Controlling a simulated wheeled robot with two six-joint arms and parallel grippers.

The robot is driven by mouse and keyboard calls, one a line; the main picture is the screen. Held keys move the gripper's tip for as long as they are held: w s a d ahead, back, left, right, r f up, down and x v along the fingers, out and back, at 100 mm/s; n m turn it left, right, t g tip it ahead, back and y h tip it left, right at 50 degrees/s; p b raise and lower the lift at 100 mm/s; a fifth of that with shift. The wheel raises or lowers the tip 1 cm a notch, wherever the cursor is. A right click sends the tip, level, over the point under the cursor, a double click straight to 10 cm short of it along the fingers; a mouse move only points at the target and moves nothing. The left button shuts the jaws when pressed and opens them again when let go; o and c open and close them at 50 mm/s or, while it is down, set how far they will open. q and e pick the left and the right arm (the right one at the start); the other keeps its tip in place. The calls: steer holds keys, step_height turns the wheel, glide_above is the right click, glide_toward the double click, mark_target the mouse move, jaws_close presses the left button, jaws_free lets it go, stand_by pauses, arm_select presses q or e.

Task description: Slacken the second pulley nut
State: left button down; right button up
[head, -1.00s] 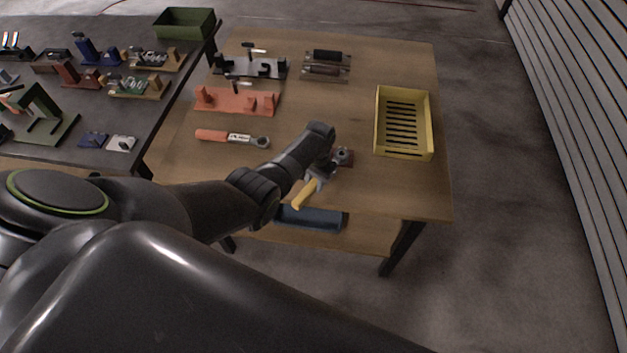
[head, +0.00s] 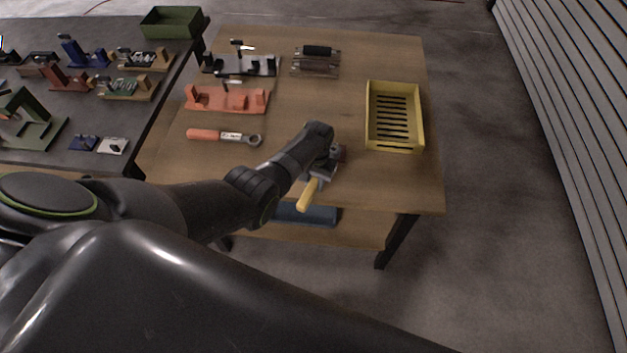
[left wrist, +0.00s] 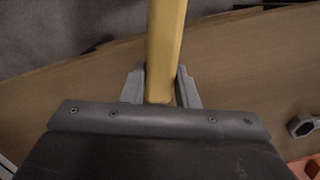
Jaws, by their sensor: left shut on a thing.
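My left gripper (head: 318,176) is over the front of the wooden table, shut on the yellow handle (head: 307,195) of a tool. In the left wrist view the handle (left wrist: 166,45) runs up between the two grey fingers (left wrist: 160,88). The tool's working end is hidden or too small to tell. My right gripper is not in view.
An orange-handled wrench (head: 225,136) lies left of my wrist, near a salmon fixture (head: 228,99). A yellow slotted tray (head: 418,125) stands to the right. A blue bin (head: 305,215) sits on the lower shelf. A dark table (head: 130,100) with several fixtures is at left.

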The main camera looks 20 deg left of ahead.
arm_select(q)
steer(key=shift+w+d+r+n, duration=0.1)
steer(key=shift+w+d+n, duration=0.05)
steer(key=shift+d+n, duration=0.9)
steer(key=shift+d, duration=0.15)
steer(key=shift+w+d+n, duration=0.2)
steer(key=shift+d+n, duration=0.55)
steer(key=shift+d, duration=0.45)
